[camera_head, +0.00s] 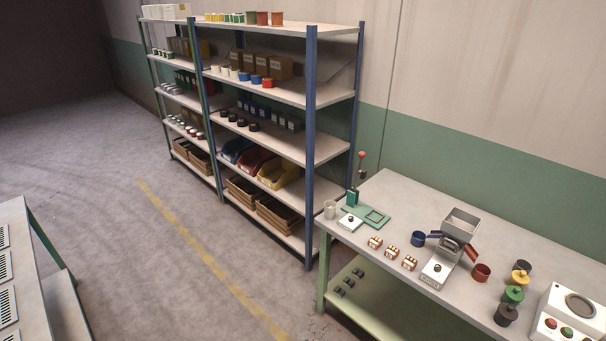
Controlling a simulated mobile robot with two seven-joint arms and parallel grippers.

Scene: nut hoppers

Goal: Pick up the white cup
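A pale, whitish-grey cup (329,209) stands upright at the left end of the workbench (398,188), close to its edge. It is beside a green base with a red-knobbed lever (353,197). It is small in the picture, so whether it holds anything cannot be told. Neither my left nor my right gripper shows in the head view.
A white device with buttons (568,318) is at the right. Tall shelves (311,130) stand behind. Another table (30,275) is at the left, with open floor between.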

